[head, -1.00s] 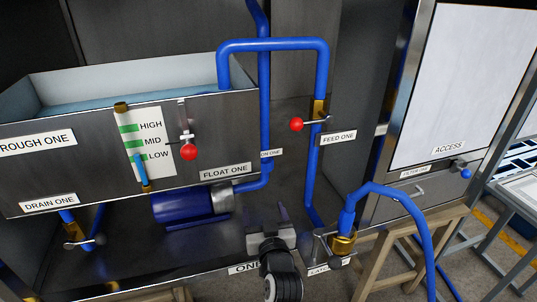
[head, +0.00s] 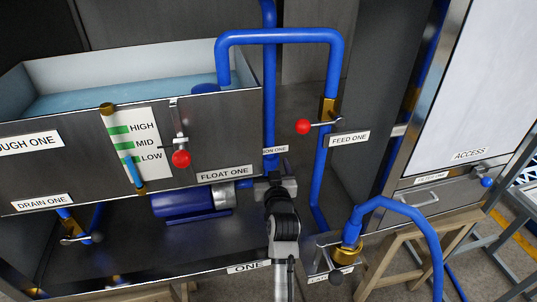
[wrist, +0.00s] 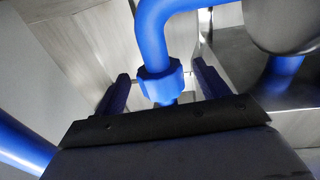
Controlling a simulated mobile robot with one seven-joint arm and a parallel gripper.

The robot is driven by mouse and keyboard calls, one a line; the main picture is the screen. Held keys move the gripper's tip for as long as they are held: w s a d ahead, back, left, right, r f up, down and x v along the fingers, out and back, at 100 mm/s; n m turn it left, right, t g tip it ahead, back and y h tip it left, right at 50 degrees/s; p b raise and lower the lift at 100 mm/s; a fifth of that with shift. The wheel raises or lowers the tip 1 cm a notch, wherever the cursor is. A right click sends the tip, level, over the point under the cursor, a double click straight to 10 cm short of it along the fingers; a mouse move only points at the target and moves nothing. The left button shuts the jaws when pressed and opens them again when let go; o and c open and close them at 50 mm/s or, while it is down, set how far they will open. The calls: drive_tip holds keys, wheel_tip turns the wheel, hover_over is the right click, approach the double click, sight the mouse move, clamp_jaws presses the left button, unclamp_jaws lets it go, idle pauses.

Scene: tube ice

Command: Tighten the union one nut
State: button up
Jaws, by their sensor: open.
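The union one nut (wrist: 160,84) is a blue faceted collar on a blue pipe (wrist: 160,35) in the wrist view. My gripper (wrist: 164,82) is open, with one dark finger to the left of the nut and one to the right. Gaps show between the nut and both fingers, so I see no contact. In the head view my gripper (head: 275,184) is at the lower end of the upright blue pipe (head: 270,110), beside the pump, and hides the nut. A partly covered label (head: 275,150) ending in "ON ONE" is just above it.
The blue pump (head: 183,205) lies left of my gripper, under the trough (head: 60,75). The red-knobbed feed one valve (head: 310,126) and its pipe stand to the right. A brass fitting (head: 344,256) with a blue hose is at lower right.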

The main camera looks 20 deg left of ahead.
drive_tip(key=shift+p+x, duration=0.3)
drive_tip(key=shift+x, duration=1.95)
drive_tip(key=c, duration=0.9)
drive_tip(key=p, duration=0.1)
drive_tip(key=h+p, duration=0.1)
drive_tip(key=shift+d+r+m+t+p, duration=0.1)
drive_tip(key=shift+r+m+t+p, duration=0.1)
drive_tip(key=shift+m+t+p, duration=0.15)
drive_tip(key=shift+c, duration=0.2)
drive_tip(key=shift+p, duration=0.3)
drive_tip(key=shift+f+m+h+p, duration=0.25)
drive_tip(key=shift+m+h+p, duration=0.15)
drive_tip(key=shift+h, duration=0.1)
drive_tip(key=o, duration=0.9)
drive_tip(key=shift+o, duration=0.2)
